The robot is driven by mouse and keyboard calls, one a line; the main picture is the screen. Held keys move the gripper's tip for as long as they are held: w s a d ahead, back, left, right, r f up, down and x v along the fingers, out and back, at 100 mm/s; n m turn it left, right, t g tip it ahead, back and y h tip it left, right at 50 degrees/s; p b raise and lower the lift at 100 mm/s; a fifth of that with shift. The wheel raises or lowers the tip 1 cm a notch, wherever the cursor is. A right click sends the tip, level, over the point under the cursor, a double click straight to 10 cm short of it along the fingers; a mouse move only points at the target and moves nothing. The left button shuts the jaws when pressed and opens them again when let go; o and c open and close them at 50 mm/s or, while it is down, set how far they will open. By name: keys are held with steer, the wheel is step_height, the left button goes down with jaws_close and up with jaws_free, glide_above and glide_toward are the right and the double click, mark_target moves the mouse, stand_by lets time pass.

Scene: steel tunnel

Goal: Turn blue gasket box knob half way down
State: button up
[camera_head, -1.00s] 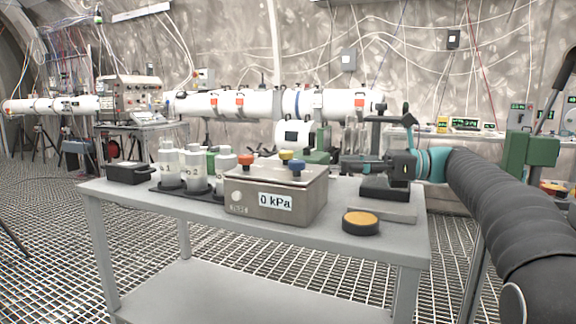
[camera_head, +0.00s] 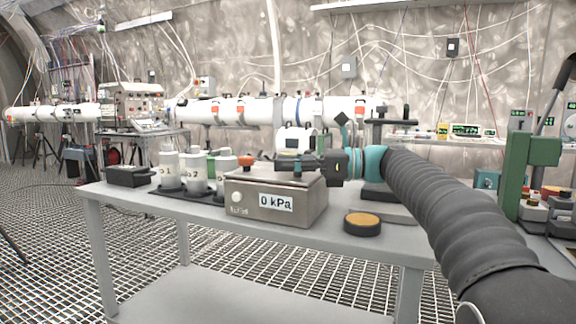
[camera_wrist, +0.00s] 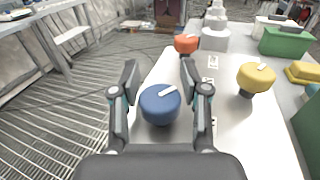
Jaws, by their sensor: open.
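The gasket box (camera_head: 282,204) is a grey metal box with a "0 kPa" display, standing on the grey table. Its blue knob (camera_wrist: 160,103) shows in the wrist view between and just below my open fingers, with a white pointer mark slanting up to the right. My gripper (camera_wrist: 158,78) is open and empty, and its fingers stand to either side of the knob. In the head view my gripper (camera_head: 288,168) is over the box top and hides the blue knob. An orange knob (camera_wrist: 186,43) and a yellow knob (camera_wrist: 256,78) stand on the same box.
A black box (camera_head: 128,175) is at the table's left end. A round yellow-topped disc (camera_head: 362,223) lies right of the gasket box. A green block (camera_wrist: 284,41) is behind.

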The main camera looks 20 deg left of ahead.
steer(key=shift+a, duration=0.15)
jaws_close()
